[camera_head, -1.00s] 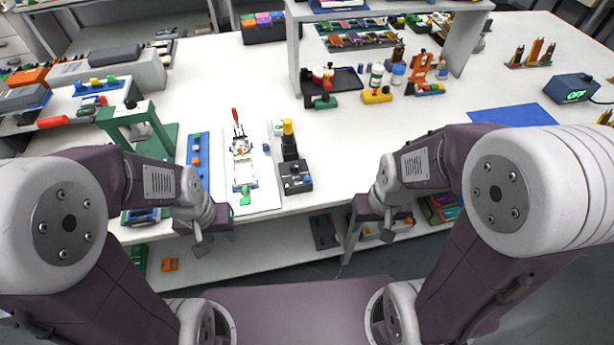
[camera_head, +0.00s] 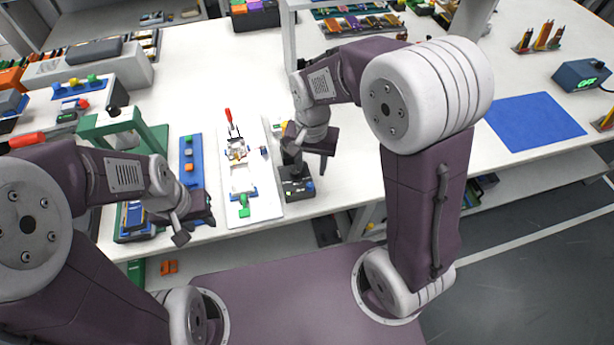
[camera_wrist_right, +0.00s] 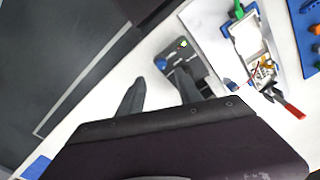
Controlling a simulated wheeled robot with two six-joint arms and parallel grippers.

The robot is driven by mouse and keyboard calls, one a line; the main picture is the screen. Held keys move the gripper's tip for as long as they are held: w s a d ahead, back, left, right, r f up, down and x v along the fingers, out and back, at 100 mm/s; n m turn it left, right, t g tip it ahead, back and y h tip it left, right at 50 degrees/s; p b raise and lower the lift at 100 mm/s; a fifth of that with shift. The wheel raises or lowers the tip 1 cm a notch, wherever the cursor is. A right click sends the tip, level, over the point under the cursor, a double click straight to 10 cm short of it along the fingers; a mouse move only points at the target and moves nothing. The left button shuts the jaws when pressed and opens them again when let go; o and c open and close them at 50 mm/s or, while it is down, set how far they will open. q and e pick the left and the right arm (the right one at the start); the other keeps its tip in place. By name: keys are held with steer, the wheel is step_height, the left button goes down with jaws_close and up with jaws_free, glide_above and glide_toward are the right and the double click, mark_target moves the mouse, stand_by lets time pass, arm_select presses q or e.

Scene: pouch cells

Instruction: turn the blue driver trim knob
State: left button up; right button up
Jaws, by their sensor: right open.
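A small dark control box (camera_head: 298,190) stands at the table's front edge, right of the white fixture board. It shows a lit green spot on top in the right wrist view (camera_wrist_right: 184,44). A small bluish round piece (camera_wrist_right: 161,63) on that box may be the blue driver trim knob; it is too small to be sure. My right gripper (camera_head: 310,166) is above the box, fingers pointing down, open and empty. In the right wrist view its two fingertips (camera_wrist_right: 159,76) are apart, one overlapping the box. My left gripper (camera_head: 181,236) hangs at the front edge, its jaws unclear.
The white board (camera_head: 265,208) with a fixture and red-handled tool (camera_head: 229,118) lies left of the box. A blue strip with knobs (camera_head: 190,150) and a green press frame (camera_head: 104,128) are further left. A blue mat (camera_head: 535,122) lies on the right.

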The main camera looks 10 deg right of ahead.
mark_target(310, 184)
steer(key=f, duration=0.5)
steer(key=f+b, duration=0.1)
steer(key=f, duration=0.2)
steer(key=shift+w+f, duration=0.15)
steer(key=shift+w, duration=0.25)
steer(key=shift+s+f, duration=0.2)
steer(key=shift+f, duration=0.15)
steer(key=shift+w, duration=0.15)
jaws_close()
